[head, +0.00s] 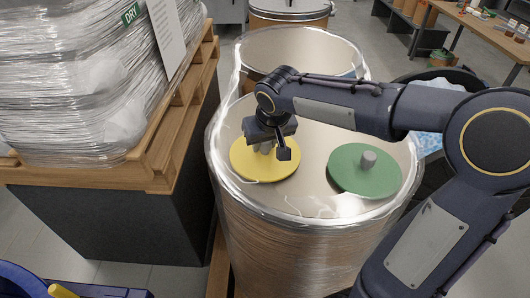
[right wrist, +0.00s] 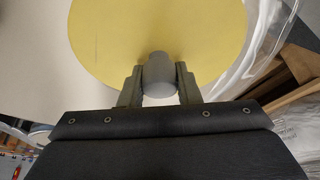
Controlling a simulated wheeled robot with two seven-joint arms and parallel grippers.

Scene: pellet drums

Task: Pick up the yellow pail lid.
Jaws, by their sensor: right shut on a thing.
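The yellow pail lid (head: 262,169) is a round flat disc with a grey knob, on the pale top of the wrapped drum in the head view. My right gripper (head: 272,150) is over it. In the right wrist view, the two fingers of my right gripper (right wrist: 160,88) are shut on the grey knob (right wrist: 159,72) of the yellow lid (right wrist: 150,30). I cannot tell whether the lid touches the drum top. My left gripper does not show.
A green lid (head: 364,171) with a grey knob lies right of the yellow one on the wrapped drum (head: 290,245). A wooden pallet (head: 165,160) with wrapped sacks (head: 80,80) stands at the left. Another drum (head: 300,50) stands behind.

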